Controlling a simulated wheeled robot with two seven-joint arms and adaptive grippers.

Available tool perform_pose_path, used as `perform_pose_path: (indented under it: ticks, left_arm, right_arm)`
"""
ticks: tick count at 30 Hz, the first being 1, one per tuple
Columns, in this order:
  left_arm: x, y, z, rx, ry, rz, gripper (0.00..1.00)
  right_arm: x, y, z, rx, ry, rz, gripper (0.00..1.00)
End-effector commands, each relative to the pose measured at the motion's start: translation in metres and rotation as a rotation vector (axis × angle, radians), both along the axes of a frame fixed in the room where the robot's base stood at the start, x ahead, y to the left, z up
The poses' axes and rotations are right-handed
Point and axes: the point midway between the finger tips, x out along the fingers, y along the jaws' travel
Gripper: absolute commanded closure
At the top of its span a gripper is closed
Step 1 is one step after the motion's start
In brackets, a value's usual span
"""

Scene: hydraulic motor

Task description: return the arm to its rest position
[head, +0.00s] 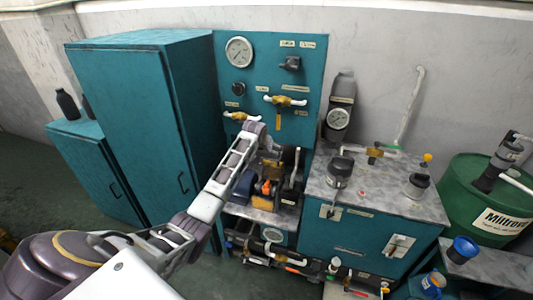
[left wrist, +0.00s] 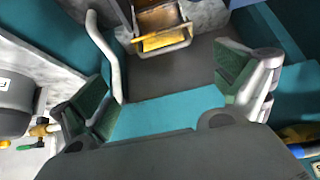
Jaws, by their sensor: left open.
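My left arm comes in from the left and reaches up to the teal gauge panel (head: 318,90). Its gripper (head: 268,150) is in front of the panel's lower part, above the motor assembly (head: 266,188); its fingers are hard to make out there. In the left wrist view my left gripper (left wrist: 168,95) has its two green-padded fingers wide apart with nothing between them. A yellow block in a metal frame (left wrist: 165,42) shows beyond the fingers, apart from them. My right gripper is in neither view.
A tall teal cabinet (head: 130,110) stands left of the panel. A marble-topped teal bench (head: 385,190) with fittings stands to the right, then a green drum (head: 480,200). Yellow-handled valves (head: 284,101) stick out from the panel near my gripper.

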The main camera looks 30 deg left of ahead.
Motion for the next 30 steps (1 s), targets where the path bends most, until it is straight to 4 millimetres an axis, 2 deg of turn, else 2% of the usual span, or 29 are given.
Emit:
perform_pose_path:
  ticks: [20, 23, 26, 30]
  left_arm:
    - [-0.001, 0.0, -0.003, 0.001, 0.003, 0.0, 0.01]
    - [-0.003, -0.002, -0.014, 0.002, 0.013, -0.004, 0.01]
    - [-0.008, -0.005, -0.038, 0.006, 0.029, -0.009, 0.01]
    - [-0.019, -0.011, -0.086, 0.013, 0.061, -0.022, 0.01]
  right_arm:
    - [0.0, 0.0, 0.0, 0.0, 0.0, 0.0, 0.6]
    - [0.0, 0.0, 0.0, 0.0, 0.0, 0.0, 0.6]
    - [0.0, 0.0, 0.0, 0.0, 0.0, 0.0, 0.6]
    - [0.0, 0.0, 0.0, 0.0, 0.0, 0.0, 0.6]
